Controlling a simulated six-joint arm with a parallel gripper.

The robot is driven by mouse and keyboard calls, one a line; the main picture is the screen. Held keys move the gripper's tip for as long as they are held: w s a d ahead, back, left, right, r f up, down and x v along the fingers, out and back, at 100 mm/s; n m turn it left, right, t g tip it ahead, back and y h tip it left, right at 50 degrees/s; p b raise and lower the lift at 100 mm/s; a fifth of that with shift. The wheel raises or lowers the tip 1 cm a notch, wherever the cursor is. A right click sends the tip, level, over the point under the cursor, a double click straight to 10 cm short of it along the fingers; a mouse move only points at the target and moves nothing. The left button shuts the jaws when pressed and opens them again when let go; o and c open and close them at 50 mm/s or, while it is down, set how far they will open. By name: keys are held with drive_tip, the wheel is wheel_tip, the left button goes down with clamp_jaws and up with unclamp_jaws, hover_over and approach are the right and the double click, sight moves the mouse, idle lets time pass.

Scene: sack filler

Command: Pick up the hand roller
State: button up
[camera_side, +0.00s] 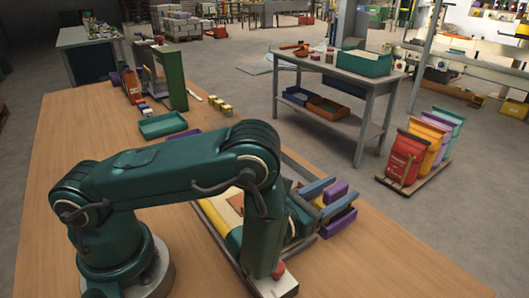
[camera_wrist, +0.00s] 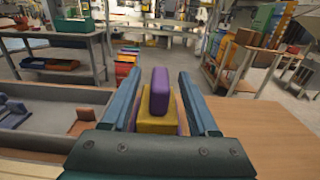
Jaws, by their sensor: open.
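I cannot pick out the hand roller with certainty in either view. My gripper (camera_side: 328,198) is low over the right side of the wooden bench in the side view. In the wrist view my gripper (camera_wrist: 157,75) has its two blue-grey fingers spread apart. A purple block (camera_wrist: 159,92) stands on a yellow block (camera_wrist: 157,124) in the line between the fingers. More purple shows beside the yellow block. In the side view the purple block (camera_side: 336,192) shows at the fingers. I cannot tell whether the fingers touch the blocks. My arm hides part of the bench.
A grey-rimmed tray (camera_wrist: 70,90) with small brown and grey pieces lies left in the wrist view. A green tray (camera_side: 163,125) and a green upright frame (camera_side: 171,77) stand farther back. A grey table (camera_side: 375,80) stands beyond the bench. The bench's front right is clear.

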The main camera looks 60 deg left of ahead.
sight(346, 183)
drive_tip(key=shift+w, duration=1.65)
clamp_jaws()
drive_tip(key=shift+r, duration=0.1)
drive_tip(key=shift+r, duration=0.1)
